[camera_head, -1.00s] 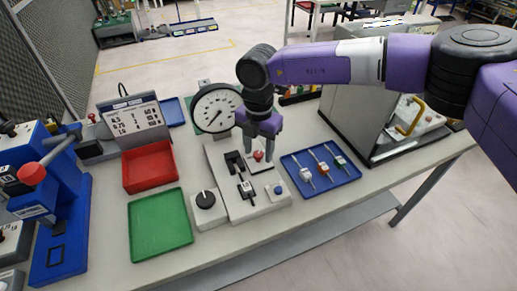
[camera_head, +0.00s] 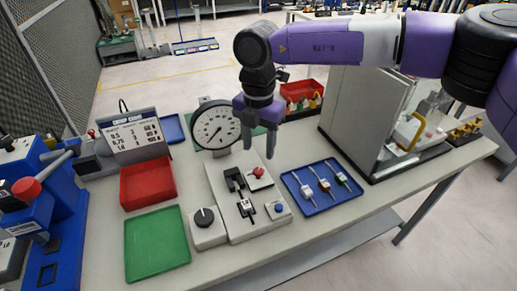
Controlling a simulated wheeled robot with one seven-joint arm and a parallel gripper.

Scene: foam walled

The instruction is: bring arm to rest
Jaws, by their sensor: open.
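My purple and black gripper (camera_head: 258,146) points down, with its two fingers apart and nothing seen between them. It hangs above the back part of the grey test fixture (camera_head: 236,226), clear of the red button (camera_head: 258,173). My arm reaches in from the right at the top of the view, about level, with its wrist bent downward.
A round dial gauge (camera_head: 214,125) stands just left of the fingers. A blue tray (camera_head: 318,208) with several small parts lies to the right, before a grey cabinet (camera_head: 350,110). A red bin (camera_head: 147,204) and a green tray (camera_head: 130,250) lie left.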

